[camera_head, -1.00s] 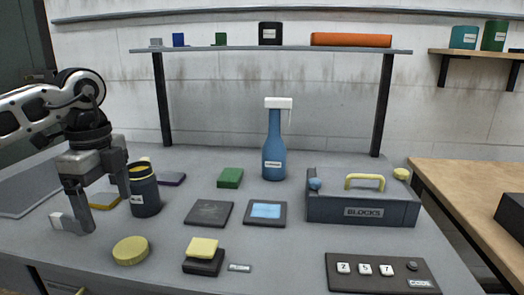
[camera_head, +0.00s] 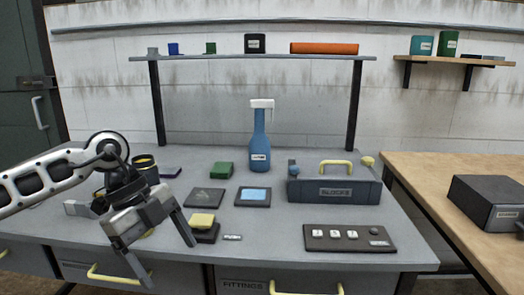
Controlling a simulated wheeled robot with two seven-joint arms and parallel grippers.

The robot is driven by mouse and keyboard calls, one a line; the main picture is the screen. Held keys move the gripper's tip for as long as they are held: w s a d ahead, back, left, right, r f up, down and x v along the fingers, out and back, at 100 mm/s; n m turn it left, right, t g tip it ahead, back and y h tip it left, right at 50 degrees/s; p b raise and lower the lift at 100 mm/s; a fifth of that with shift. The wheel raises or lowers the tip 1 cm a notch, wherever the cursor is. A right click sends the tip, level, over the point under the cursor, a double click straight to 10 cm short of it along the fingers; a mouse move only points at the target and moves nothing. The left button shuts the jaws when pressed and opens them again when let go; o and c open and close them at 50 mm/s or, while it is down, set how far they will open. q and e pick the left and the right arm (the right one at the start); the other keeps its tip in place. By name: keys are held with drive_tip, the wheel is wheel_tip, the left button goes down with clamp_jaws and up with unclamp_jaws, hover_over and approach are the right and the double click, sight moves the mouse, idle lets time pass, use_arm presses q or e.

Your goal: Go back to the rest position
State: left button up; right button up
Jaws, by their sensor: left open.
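My left gripper (camera_head: 166,252) is in the lower left of the head view, in front of the grey table's (camera_head: 262,216) left part. Its two fingers are apart and nothing is between them. It hangs near the table's front edge, over the drawer fronts in the picture. My right gripper is not in view.
A black pad with a yellow block (camera_head: 203,220) lies just right of the gripper. A blue spray bottle (camera_head: 260,145), a blocks box (camera_head: 334,191) and a code panel (camera_head: 349,238) stand farther right. Drawers with yellow handles (camera_head: 118,278) line the front.

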use_arm(q)
drive_tip(key=s+d+r+h+p, duration=0.1)
drive_tip(key=s+d+h, duration=0.2)
drive_tip(key=d+h, duration=0.3)
drive_tip(key=s+d+r+t+h, duration=0.1)
drive_tip(key=s+d+h, duration=0.2)
drive_tip(key=d+h, duration=0.35)
drive_tip(key=s+d+r+h+p, duration=0.1)
drive_tip(key=s+d+h, duration=0.15)
drive_tip(key=d, duration=0.55)
drive_tip(key=w+a+f+n+t+y, duration=0.4)
drive_tip(key=a+f+n+t+y, duration=0.35)
drive_tip(key=n+t, duration=0.9)
drive_tip(key=s+a+f+n+g+y, duration=0.2)
drive_tip(key=s+a+f+y, duration=0.2)
drive_tip(key=f, duration=0.4)
drive_tip(key=s+a+f+n+g+y+p, duration=0.1)
drive_tip(key=s+a+f+n+g+y, duration=0.2)
drive_tip(key=s+a+f+y, duration=0.2)
drive_tip(key=s+a+f, duration=0.1)
drive_tip(key=s+f, duration=0.2)
drive_tip(key=f, duration=0.1)
drive_tip(key=shift+a+f, duration=0.2)
